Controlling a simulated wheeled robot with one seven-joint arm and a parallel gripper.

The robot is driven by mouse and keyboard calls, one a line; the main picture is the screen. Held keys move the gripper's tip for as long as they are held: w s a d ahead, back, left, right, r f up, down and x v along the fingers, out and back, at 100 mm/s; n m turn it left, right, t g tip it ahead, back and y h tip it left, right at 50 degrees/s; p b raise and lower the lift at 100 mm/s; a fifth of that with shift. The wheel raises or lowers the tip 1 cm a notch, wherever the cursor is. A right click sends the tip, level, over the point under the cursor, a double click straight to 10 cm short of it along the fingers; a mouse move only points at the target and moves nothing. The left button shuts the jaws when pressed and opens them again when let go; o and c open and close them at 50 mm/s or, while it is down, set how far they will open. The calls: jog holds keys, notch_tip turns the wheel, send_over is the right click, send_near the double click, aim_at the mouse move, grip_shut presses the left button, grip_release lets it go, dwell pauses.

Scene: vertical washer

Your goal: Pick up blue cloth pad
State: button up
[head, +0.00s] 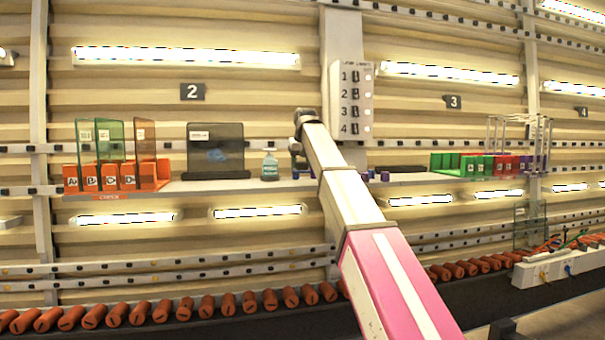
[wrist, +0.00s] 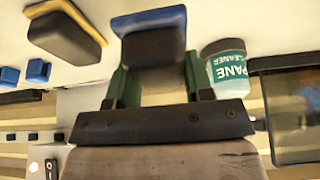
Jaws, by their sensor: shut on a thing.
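The blue cloth pad (wrist: 150,20) has a dark block-shaped grip and shows at the top centre of the wrist view. My gripper (wrist: 155,62) is shut on its dark grip, with a green finger on each side. The blue face lies beyond the grip. In the wrist view I cannot tell whether the pad touches the pale shelf. In the head view my gripper (head: 298,160) is small at the shelf, right of the cleaner bottle, and my arm partly hides that spot; the pad is not clear there.
A pane cleaner bottle (wrist: 228,70) stands close beside the pad; it also shows in the head view (head: 270,167). A dark panel (head: 215,140) stands left of it. A yellow pad with a dark grip (wrist: 68,36) and small blue blocks (wrist: 38,71) lie on the other side.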

jog(key=s+a+r, duration=0.6)
jog(key=s+a, duration=0.1)
jog(key=s, duration=0.1)
jog(key=shift+a, duration=0.15)
jog(key=shift+s+r, duration=0.1)
